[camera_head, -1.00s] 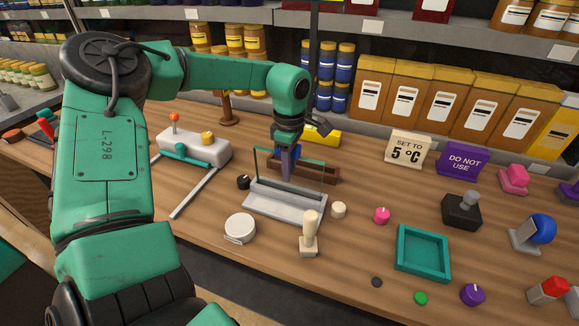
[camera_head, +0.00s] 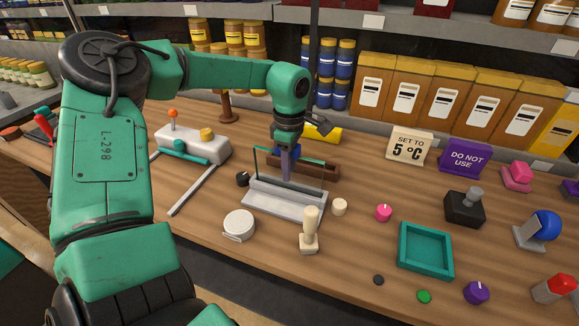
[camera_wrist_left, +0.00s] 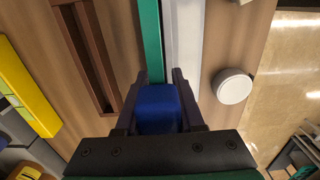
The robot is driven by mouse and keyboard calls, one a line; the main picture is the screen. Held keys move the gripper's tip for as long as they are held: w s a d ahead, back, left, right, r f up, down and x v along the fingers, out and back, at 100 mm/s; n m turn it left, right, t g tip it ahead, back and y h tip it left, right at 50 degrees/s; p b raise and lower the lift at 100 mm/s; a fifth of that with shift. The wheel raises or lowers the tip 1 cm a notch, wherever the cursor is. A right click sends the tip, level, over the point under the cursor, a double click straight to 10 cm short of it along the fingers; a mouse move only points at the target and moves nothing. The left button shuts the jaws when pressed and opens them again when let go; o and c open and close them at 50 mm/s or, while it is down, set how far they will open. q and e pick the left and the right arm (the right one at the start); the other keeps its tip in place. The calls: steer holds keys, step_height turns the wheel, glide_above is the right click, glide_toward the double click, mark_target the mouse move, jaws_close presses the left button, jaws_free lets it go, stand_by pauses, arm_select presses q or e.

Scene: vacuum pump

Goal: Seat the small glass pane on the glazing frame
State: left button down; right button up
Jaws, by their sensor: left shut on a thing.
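The grey glazing frame (camera_head: 272,203) lies on the bench in the middle of the head view, with a raised bar along its back. The small glass pane (camera_wrist_left: 151,38) shows edge-on in the left wrist view as a teal strip beside the pale frame (camera_wrist_left: 188,45). In the head view it is nearly clear and hard to outline. My left gripper (camera_head: 287,170) points down behind the frame's front plate, its fingers shut on a blue handle block (camera_wrist_left: 158,108) that appears to belong to the pane. I cannot tell whether the pane's lower edge touches the frame.
A brown slotted rack (camera_head: 325,171) stands just behind the gripper. A white round disc (camera_head: 239,224), a cream-handled stamp (camera_head: 310,232) and small knobs are close around the frame. A teal tray (camera_head: 425,274) lies to the right. Bare wood shows at the front left.

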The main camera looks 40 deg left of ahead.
arm_select(q)
steer(key=shift+c, duration=2.2)
jaws_free()
steer(key=shift+r, duration=0.1)
steer(key=shift+r+p, duration=2.8)
steer(key=shift+r, duration=1.65)
